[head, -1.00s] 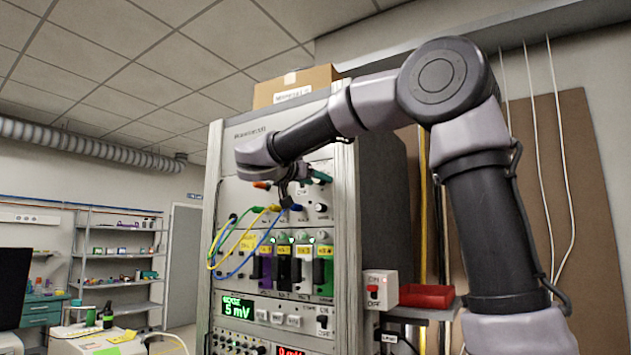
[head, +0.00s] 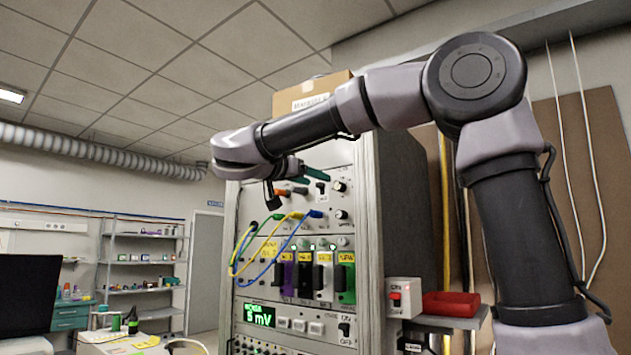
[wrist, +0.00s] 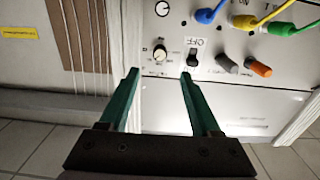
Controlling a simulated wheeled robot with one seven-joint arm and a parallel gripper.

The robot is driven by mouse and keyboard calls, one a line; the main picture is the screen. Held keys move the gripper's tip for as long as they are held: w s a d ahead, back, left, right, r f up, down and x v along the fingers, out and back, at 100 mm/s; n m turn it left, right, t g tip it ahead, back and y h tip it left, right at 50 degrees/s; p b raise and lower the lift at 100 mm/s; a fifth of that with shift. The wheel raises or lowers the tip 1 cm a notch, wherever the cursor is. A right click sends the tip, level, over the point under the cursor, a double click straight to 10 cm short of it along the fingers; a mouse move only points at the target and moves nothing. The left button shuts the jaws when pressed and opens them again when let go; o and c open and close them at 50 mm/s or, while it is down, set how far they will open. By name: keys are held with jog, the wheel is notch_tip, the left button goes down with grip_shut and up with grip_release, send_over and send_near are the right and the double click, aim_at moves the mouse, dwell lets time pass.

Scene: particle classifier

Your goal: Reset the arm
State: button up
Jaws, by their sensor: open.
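My gripper (wrist: 158,75) has two green fingers set apart and nothing between them in the wrist view. It also shows in the head view (head: 312,176), in front of the upper panel of the grey instrument rack (head: 375,250). In the wrist view, a black switch (wrist: 193,58) marked OFF and a small knob (wrist: 160,54) lie just beyond the fingertips. I cannot tell whether the fingers touch the panel. My arm is raised and bent, reaching left across the rack.
Blue, yellow and green cables (head: 268,245) hang from the rack front. A cardboard box (head: 312,95) sits on top of the rack. An on/off switch box (head: 402,297) and a red tray (head: 451,305) are to the right. A cluttered bench (head: 130,342) is at lower left.

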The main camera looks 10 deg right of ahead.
dwell(0.3)
jog(key=s+d+f+n+g+y, duration=0.2)
jog(key=s+d+f+g, duration=0.15)
jog(key=d+f, duration=0.45)
jog(key=s+d+f+n+g+y, duration=0.3)
jog(key=s+d+f, duration=0.1)
jog(key=d+f, duration=0.3)
jog(key=s+a+f+t+y, duration=0.1)
jog(key=s+f+y, duration=0.8)
jog(key=s+f, duration=0.2)
jog(key=shift+a+f+y, duration=0.25)
jog(key=shift+f+y, duration=0.15)
jog(key=shift+f, duration=0.6)
dwell(1.1)
